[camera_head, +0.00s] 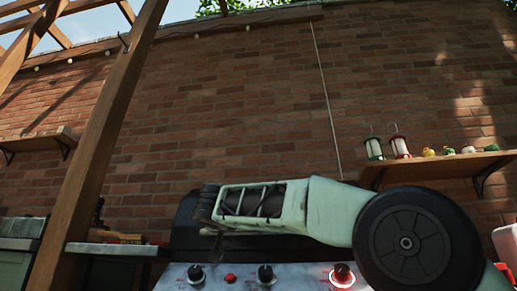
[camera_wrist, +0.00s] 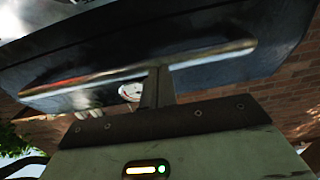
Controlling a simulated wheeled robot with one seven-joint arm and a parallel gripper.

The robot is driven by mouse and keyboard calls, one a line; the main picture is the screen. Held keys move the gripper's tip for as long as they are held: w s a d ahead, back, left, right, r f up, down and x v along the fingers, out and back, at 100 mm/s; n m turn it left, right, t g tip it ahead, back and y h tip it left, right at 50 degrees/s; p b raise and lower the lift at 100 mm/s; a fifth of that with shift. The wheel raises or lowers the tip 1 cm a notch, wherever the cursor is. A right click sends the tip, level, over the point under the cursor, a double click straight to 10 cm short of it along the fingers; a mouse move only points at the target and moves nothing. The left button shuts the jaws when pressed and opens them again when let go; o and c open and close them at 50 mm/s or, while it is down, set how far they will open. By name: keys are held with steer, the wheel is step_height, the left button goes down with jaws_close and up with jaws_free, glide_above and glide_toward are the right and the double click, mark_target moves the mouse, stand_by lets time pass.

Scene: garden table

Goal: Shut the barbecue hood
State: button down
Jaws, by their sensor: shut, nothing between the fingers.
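The barbecue hood (camera_head: 183,235) is a dark shell behind my arm, above the grey control panel (camera_head: 215,278). My arm hides much of it, and I cannot tell how far open it is. In the wrist view the hood (camera_wrist: 110,38) fills the top, with a long metal handle (camera_wrist: 215,58) across it and a round white gauge (camera_wrist: 130,92) partly showing. My gripper (camera_head: 207,205) is at the hood's left part in the head view. In the wrist view my gripper (camera_wrist: 157,82) is shut and empty, its fingers overlapping the handle; I cannot tell if they touch.
Black knobs (camera_head: 265,273) and red ones line the panel. A wooden post (camera_head: 95,160) stands left, near a side counter (camera_head: 112,249). A wall shelf (camera_head: 440,166) with lanterns (camera_head: 399,147) is at right. The brick wall (camera_head: 240,100) rises behind, with open space above my arm.

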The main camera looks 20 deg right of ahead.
steer(key=shift+f, duration=0.35)
steer(key=p+v, duration=0.3)
steer(key=v, duration=1.4)
steer(key=shift+s+r+p, duration=0.2)
steer(key=shift+r+p, duration=0.1)
steer(key=shift+r, duration=0.05)
steer(key=shift+a, duration=0.1)
steer(key=s+a+f+n+g+y+p, duration=0.1)
steer(key=s+f+n+g+y+p, duration=0.3)
steer(key=f, duration=0.6)
steer(key=s+a+f+n+g+y+p, duration=0.2)
steer(key=s+f+n+g+y+p, duration=0.15)
steer(key=f+n+p, duration=0.45)
steer(key=s+f+n+g+y+p, duration=0.1)
steer(key=s+f+g+p, duration=0.1)
steer(key=s+f, duration=0.35)
steer(key=s+d+f+n+g+y+p, duration=0.1)
steer(key=s+f+g+p, duration=0.15)
steer(key=s, duration=0.55)
steer(key=s+f+g+y+p, duration=0.1)
steer(key=s+f+g+p, duration=0.2)
steer(key=s, duration=0.4)
step_height(320, 180, up, 37)
steer(key=p, duration=3.6)
steer(key=shift+s+d+f, duration=0.15)
